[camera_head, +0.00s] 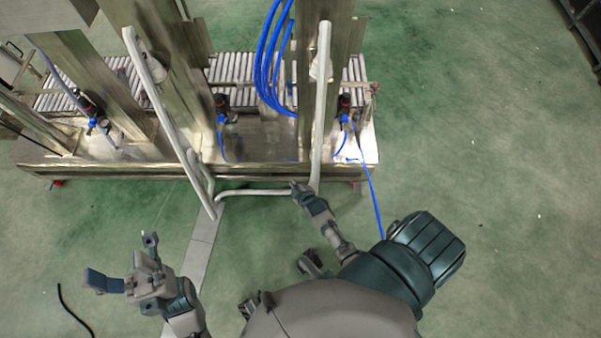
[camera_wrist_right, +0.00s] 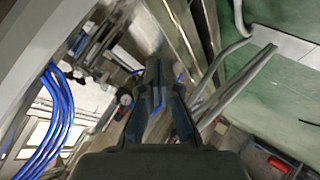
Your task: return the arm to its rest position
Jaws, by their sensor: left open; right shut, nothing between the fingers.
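My right arm reaches up from my body in the head view. Its gripper (camera_head: 299,189) is shut and empty, close to the lower end of the right pale lance (camera_head: 320,110); I cannot tell if they touch. In the right wrist view the same gripper (camera_wrist_right: 158,88) has its dark fingers together, pointing at the machine. My left gripper (camera_head: 122,262) is open and empty over the floor at the lower left, its two fingers spread wide. The left pale lance (camera_head: 172,120) slants down toward the floor, above and right of my left gripper.
A steel machine frame (camera_head: 262,148) with a roller conveyor (camera_head: 232,68) spans the upper head view. Blue hoses (camera_head: 268,60) hang from it. A low pale tube (camera_head: 255,192) runs between the lances. A black cable (camera_head: 70,310) lies at lower left. The green floor at right is clear.

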